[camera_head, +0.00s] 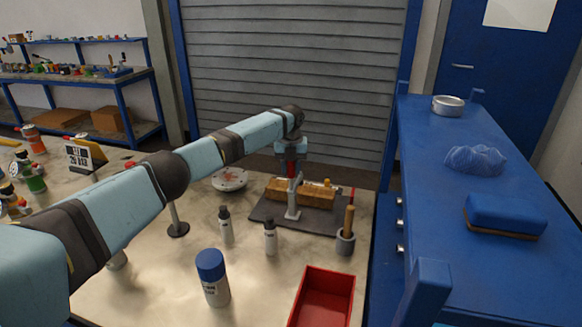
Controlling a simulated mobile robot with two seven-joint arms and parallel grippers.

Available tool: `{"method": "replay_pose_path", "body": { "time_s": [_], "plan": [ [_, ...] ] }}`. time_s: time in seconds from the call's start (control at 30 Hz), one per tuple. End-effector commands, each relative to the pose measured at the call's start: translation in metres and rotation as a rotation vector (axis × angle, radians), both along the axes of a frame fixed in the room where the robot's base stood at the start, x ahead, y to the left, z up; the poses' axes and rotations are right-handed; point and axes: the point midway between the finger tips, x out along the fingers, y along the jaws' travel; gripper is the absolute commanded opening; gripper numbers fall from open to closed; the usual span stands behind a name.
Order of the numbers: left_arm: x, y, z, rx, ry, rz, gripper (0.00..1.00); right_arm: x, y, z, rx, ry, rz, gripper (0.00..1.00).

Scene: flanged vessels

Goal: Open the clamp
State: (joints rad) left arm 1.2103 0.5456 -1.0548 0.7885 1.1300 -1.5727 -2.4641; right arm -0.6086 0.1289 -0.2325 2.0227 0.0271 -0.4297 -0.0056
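A grey clamp (294,203) stands upright on a dark board (325,220), in front of a brown wooden block (316,193). A red part (291,168), which looks like the clamp's handle, shows at its upper end. My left arm reaches across from the left, and my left gripper (291,157) points down at the red part. The fingers are small and overlap the red part, so I cannot tell whether they are open, shut or touching it. My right gripper is not in view.
On the bench stand two small bottles (270,238), a blue-capped jar (212,278), a red bin (322,298), a grey cup with a wooden handle in it (346,240) and a patterned dish (229,179). A blue bench (470,215) bounds the right side. A grey shutter (330,90) stands behind.

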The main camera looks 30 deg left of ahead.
Motion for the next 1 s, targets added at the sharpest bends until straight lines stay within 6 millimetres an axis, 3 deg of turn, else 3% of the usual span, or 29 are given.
{"method": "replay_pose_path", "body": {
  "time_s": [0.03,0.13,0.57,1.0],
  "plan": [
    [0.000,0.000,0.000,0.000,0.000,0.000,0.22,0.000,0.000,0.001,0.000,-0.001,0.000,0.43],
    [0.000,0.000,0.000,0.000,0.000,0.000,0.00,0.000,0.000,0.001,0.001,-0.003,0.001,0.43],
    [-0.008,-0.002,0.004,0.017,-0.071,-0.002,0.00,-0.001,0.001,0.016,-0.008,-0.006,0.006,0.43],
    [-0.037,-0.009,-0.004,0.096,-0.375,-0.003,0.00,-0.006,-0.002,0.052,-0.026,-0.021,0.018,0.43]
  ]
}}
